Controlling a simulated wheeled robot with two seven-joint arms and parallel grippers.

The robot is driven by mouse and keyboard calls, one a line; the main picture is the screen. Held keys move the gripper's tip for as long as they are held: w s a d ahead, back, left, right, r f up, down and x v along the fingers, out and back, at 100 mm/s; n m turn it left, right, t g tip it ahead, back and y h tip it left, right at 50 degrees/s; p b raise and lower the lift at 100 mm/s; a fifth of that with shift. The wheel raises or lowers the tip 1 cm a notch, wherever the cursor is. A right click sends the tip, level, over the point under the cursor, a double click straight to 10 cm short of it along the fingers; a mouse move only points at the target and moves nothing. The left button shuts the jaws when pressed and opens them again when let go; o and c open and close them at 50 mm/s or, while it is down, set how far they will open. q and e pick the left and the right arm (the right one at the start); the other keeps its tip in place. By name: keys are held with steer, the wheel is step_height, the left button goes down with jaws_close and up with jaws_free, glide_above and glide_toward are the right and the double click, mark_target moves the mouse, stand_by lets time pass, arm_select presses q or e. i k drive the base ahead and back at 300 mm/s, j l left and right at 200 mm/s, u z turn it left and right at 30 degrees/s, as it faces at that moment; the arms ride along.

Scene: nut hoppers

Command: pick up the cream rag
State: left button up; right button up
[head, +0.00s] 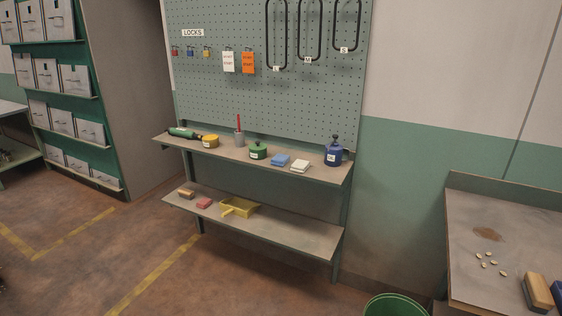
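The cream rag (300,166) lies folded on the upper shelf (215,158) of the pegboard stand, toward its right end. A folded blue rag (280,160) lies just to its left. A blue bottle (333,152) with a dark cap and a white label stands upright to its right. Neither of my grippers shows in the head view, so I cannot see their state.
A green tin (258,150), a grey cup (239,138) with a red stick and a yellow tin (210,141) share the upper shelf. A yellow dustpan (238,208) lies on the lower shelf. A green bin (396,305) and a workbench (510,230) stand at right. Floor at left is clear.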

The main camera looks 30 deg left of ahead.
mark_target(300, 166)
steer(key=z, duration=1.35)
steer(key=u, duration=2.05)
steer(key=i+j+z, duration=0.1)
steer(key=i, duration=0.35)
steer(key=i+j+z, duration=0.15)
steer(key=i, duration=0.25)
steer(key=i+j+z, duration=0.1)
steer(key=i, duration=0.35)
steer(key=j, duration=0.1)
